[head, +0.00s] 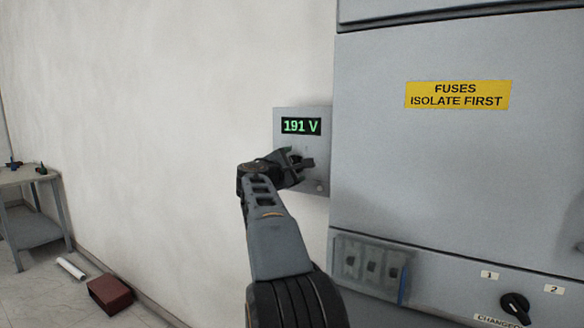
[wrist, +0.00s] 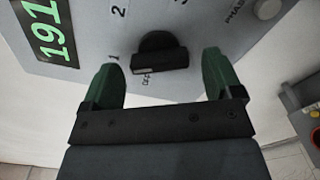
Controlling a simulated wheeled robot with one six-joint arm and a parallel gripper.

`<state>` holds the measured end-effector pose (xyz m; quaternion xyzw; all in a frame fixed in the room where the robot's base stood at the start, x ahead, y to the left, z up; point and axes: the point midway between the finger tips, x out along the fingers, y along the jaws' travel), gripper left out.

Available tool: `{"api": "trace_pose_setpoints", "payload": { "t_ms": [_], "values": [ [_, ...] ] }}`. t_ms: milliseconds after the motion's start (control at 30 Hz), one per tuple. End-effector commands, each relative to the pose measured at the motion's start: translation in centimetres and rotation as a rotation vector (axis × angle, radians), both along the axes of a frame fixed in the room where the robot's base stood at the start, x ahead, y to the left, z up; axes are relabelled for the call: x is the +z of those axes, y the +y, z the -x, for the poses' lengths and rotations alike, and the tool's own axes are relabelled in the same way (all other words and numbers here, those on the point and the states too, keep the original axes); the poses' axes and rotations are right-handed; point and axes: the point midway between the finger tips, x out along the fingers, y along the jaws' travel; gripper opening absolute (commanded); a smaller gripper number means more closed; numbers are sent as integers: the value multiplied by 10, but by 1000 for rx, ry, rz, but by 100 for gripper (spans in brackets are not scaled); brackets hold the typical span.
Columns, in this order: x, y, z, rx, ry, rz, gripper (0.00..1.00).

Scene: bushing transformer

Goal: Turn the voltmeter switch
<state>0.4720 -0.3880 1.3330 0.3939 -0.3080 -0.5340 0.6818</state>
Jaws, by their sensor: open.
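The voltmeter box (head: 320,150) is a grey box on the wall with a green display reading 191 V (head: 301,126). Its switch is a black knob (wrist: 160,56), seen in the wrist view among the marks 1, 2 and what looks like 3, with a partly hidden label beside it. My gripper (head: 302,162) is in front of the box and hides the switch in the head view. In the wrist view my gripper (wrist: 164,82) is open, with one green finger on each side of the knob. I cannot tell whether either finger touches it.
A grey cabinet (head: 450,170) with a yellow fuses sign (head: 458,95) stands close on the right. A black changeover knob (head: 515,307) is low on it. A table (head: 30,175), a red-brown box (head: 111,294) and a white roll (head: 71,268) are at left.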

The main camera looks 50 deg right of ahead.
Motion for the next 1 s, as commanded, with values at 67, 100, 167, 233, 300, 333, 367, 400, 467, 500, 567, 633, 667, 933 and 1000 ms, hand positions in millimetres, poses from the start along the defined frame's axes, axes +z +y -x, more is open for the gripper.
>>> {"api": "trace_pose_setpoints", "payload": {
  "t_ms": [67,100,167,233,300,333,367,400,467,500,567,633,667,933,1000],
  "values": [
    [-1,10,2,4,-1,1,85],
    [-1,15,3,3,-1,1,85],
    [-2,27,6,5,-2,1,85],
    [-2,41,9,5,-2,1,85],
    [-2,56,13,5,-3,1,85],
    [-2,62,14,5,-2,1,85],
    [-2,67,16,4,-2,1,85],
    [-2,76,18,5,-2,1,85],
    [-2,86,20,5,-1,0,85],
    [-1,93,22,4,-1,1,85],
    [-1,102,24,5,-1,0,85],
    [-1,111,27,4,0,0,85],
    [-1,114,27,4,0,0,85],
    [0,129,32,0,0,0,85],
    [0,130,32,0,0,0,85]
  ]
}}
